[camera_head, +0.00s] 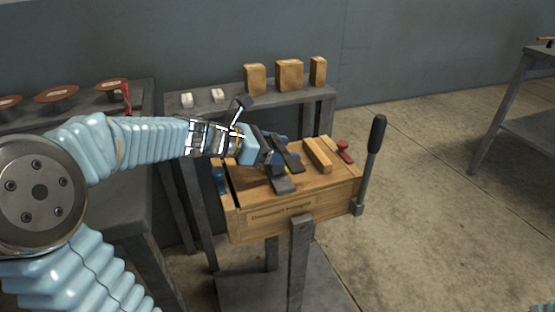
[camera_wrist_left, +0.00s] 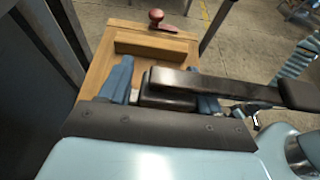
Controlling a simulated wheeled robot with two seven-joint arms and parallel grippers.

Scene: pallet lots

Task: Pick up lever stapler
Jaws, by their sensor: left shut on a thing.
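My left gripper (camera_head: 275,157) reaches in from the left over a wooden box. It is shut on the lever stapler (camera_head: 286,158), a dark tool with a long flat arm and a flat base piece. In the left wrist view the stapler's dark body (camera_wrist_left: 168,98) sits between the blue fingers of the left gripper (camera_wrist_left: 163,90), and its long arm points right. The fingers hide part of the stapler. I cannot tell whether it still touches the box top.
The wooden box (camera_head: 245,218), with a labelled front, stands on a grey stand. It bears a wood strip (camera_head: 317,155), a red-knobbed piece (camera_head: 343,150) and a tall black-handled lever (camera_head: 376,135) at its right. Behind is a bench (camera_head: 290,97) with wooden blocks. Spools (camera_head: 56,94) lie left.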

